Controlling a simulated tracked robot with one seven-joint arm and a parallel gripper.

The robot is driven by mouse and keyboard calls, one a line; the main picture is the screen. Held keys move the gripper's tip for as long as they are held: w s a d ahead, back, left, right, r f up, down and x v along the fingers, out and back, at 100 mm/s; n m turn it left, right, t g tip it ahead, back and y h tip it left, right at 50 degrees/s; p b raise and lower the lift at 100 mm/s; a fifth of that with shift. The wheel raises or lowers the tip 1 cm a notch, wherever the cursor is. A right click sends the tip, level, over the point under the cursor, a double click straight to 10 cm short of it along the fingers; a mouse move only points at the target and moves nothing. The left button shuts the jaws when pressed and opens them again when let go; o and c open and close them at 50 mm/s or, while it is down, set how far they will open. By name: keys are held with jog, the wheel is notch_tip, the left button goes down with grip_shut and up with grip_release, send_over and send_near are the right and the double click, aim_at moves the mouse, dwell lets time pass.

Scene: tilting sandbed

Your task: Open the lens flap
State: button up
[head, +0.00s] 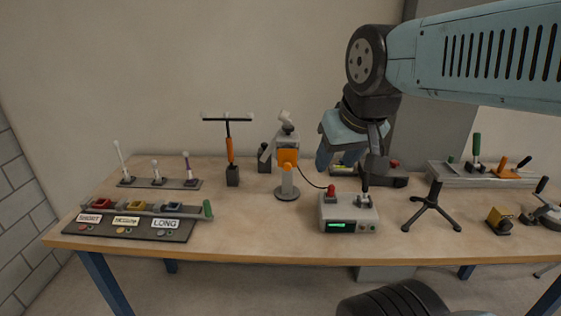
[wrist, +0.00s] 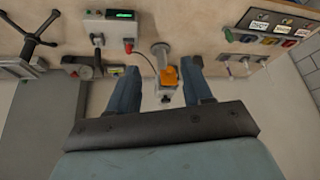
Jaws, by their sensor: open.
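A small device with an orange body (head: 288,157) stands on a grey post with a round base, mid-table in the head view. It has grey parts on top and at its left side; which of them is the lens flap I cannot tell. My gripper (head: 337,160) hangs in the air to the right of the device, pointing down. In the wrist view my open gripper (wrist: 163,68) has its two blue fingers apart and nothing held. The device (wrist: 169,77) shows between the fingers there, with no visible contact.
A grey control box (head: 348,212) with a green display and red knob stands front right of the device, a cable running behind it. A black tripod (head: 433,206) is farther right. An orange-handled T-shaped tool (head: 230,150) stands left. Labelled trays (head: 130,222) lie front left.

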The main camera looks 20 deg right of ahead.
jog(key=shift+o, duration=0.2)
jog(key=w+m, duration=0.2)
jog(key=w, duration=1)
jog(key=shift+w+a+f+g+h, duration=0.2)
jog(key=shift+w+a+g+h, duration=0.2)
jog(key=m, duration=0.2)
send_near(288, 164)
jog(key=shift+g+h, duration=0.3)
jog(key=x, duration=0.9)
jog(key=shift+w+a+f, duration=0.15)
jog(key=shift+w+a, duration=0.05)
jog(key=shift+a, duration=0.2)
grip_shut()
